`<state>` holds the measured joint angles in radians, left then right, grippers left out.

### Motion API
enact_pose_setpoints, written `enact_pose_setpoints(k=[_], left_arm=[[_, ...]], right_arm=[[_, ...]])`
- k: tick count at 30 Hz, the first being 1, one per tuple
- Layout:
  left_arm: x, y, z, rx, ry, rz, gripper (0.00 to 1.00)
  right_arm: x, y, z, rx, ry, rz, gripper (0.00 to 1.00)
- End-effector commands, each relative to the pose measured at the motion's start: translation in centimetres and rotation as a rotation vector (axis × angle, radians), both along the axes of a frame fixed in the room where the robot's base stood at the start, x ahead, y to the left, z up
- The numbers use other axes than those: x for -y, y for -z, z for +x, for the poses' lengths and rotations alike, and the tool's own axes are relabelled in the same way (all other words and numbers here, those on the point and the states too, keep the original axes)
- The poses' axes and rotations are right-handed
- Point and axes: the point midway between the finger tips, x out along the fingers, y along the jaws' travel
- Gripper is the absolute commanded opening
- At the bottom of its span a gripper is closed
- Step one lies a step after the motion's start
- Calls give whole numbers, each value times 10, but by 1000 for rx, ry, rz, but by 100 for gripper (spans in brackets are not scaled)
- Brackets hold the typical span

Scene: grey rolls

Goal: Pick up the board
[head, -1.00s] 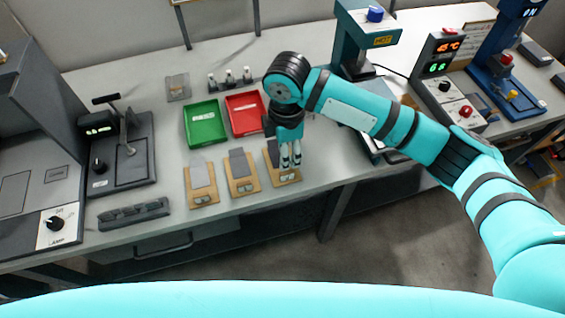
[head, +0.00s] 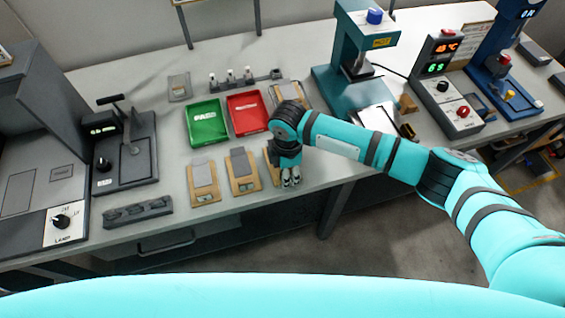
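Three tan boards with grey plates on them lie in a row near the table's front edge: a left board (head: 204,197), a middle board (head: 243,185) and a right board (head: 271,176). The right board is mostly hidden behind my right gripper (head: 291,181). My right gripper points down at the right board's place; its fingertips look close together, but whether they touch or hold the board cannot be told. My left gripper is not in view.
A green tray (head: 207,138) and a red tray (head: 246,128) lie behind the boards. Another board-like piece (head: 290,92) lies behind the arm. A teal press (head: 350,85) stands right, a dark lever device (head: 130,160) left. A dark strip (head: 135,213) lies front left.

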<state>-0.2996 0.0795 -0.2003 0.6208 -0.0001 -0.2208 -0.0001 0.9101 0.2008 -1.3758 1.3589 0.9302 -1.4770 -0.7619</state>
Motion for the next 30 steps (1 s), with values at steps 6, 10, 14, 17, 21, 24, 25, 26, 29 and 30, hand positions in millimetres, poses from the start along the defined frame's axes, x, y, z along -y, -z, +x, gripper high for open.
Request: enact_pose_setpoints(k=[6,10,14,17,21,24,25,26,29,30], left_arm=[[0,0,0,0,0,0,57],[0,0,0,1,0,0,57],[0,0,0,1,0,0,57],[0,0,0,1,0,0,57],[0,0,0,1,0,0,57],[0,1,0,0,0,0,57],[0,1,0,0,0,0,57],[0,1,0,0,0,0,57],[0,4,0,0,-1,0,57],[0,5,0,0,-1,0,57]], right_arm=[[0,0,0,0,0,0,25],[0,0,0,0,0,0,8],[0,0,0,0,1,0,0],[0,-1,0,1,1,0,0],[0,-1,0,1,1,0,0],[0,-2,0,1,1,0,0],[0,-2,0,1,0,1,0],[0,-3,0,2,0,2,0],[-1,-10,1,2,1,3,0],[0,-13,1,3,1,2,0]])
